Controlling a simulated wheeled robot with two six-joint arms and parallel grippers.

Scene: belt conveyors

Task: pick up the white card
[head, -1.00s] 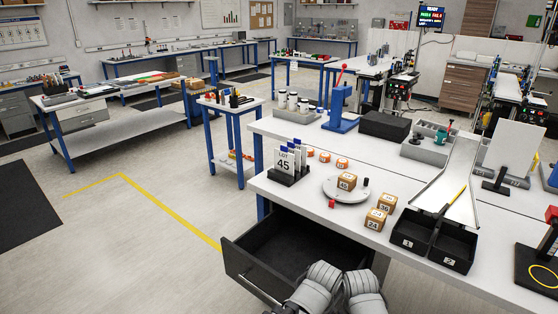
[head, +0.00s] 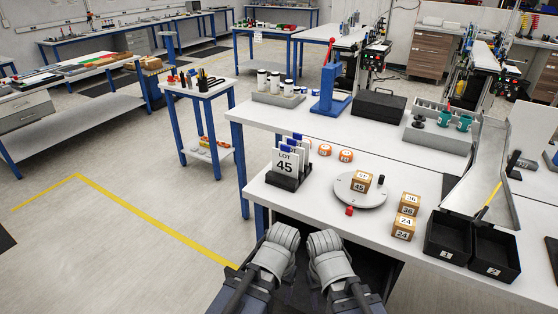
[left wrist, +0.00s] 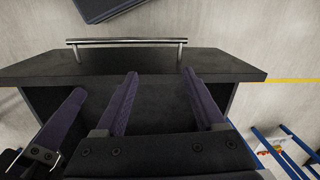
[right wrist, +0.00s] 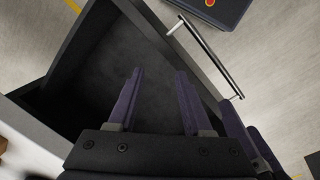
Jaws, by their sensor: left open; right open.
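White cards stand upright in a black holder (head: 288,180) at the table's near left corner. The front white card (head: 286,162) reads "LOT 45"; others with blue tops stand behind it. My grippers are low at the table's near edge, apart from the cards; my wrists hide their fingers in the head view. In the left wrist view my left gripper (left wrist: 160,74) is open and empty over the open black drawer (left wrist: 55,68). In the right wrist view my right gripper (right wrist: 160,72) is open and empty over the same drawer. No card shows in either wrist view.
A grey turntable (head: 345,192) holds a wooden block (head: 361,182) marked 45, with a red cube (head: 349,211) in front. Blocks marked 36 (head: 409,204) and 24 (head: 403,228) stand right, beside black bins (head: 447,234). Orange pieces (head: 346,156) lie behind the cards.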

